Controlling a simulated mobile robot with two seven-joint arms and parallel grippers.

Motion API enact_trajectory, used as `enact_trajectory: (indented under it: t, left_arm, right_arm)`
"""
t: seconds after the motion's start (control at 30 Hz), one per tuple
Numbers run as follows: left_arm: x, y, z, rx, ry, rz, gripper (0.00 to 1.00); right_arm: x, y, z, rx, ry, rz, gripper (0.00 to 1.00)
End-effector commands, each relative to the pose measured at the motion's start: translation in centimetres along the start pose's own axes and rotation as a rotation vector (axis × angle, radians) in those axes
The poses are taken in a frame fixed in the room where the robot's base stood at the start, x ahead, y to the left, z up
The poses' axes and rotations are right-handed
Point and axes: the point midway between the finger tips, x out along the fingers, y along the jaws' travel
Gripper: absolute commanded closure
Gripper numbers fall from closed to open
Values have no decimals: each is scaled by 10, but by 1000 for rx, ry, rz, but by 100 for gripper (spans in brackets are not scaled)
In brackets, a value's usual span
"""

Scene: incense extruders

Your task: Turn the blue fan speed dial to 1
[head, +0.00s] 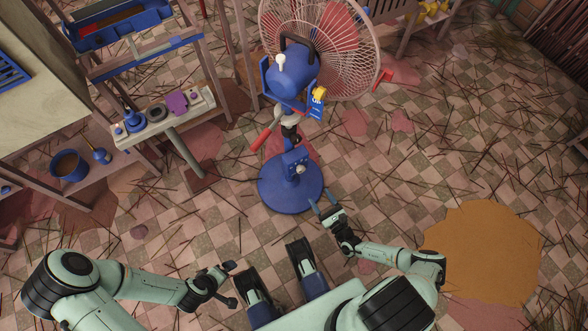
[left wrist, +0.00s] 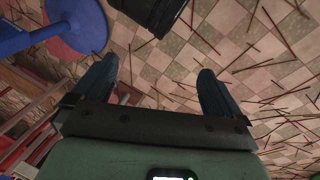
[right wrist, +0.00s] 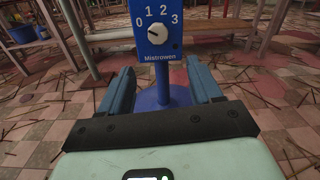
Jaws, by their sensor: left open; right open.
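The blue fan (head: 288,75) stands on a round blue base (head: 285,198) in the head view. Its blue control box carries a white dial (head: 299,170). In the right wrist view the dial (right wrist: 158,30) sits under the marks 0, 1, 2 and 3, with its pointer mark toward the left, near 0. My right gripper (head: 321,201) is open and empty in front of the box, apart from the dial; its fingers (right wrist: 160,75) show below the dial in the right wrist view. My left gripper (head: 231,283) is open and empty, low at the left, away from the fan.
A wooden bench (head: 160,122) with small tools stands left of the fan, with a blue pot (head: 68,166) on a lower shelf. Thin sticks lie across the checkered floor. An orange-brown powder patch (head: 485,250) lies at the right. The floor around the fan base is otherwise open.

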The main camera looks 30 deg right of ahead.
Motion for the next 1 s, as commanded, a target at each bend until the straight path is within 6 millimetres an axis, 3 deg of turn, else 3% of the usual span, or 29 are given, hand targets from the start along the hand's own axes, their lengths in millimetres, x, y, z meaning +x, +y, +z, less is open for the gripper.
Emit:
enact_trajectory:
  t: [0.17,0.43,0.6,0.8,1.0]
  left_arm:
    - [6,-2,-9,-2,25,-2,0]
    - [24,-9,-33,-8,94,-7,0]
    - [35,-18,-31,-17,85,-21,0]
    - [42,-28,-18,-27,43,-38,0]
    - [43,-29,-16,-29,36,-41,0]
  right_arm:
    - [25,2,1,2,-4,5,36]
    - [83,4,0,1,-3,8,36]
    - [112,4,0,1,-2,8,36]
    - [128,3,2,1,-2,8,36]
    - [131,3,2,1,-1,7,36]
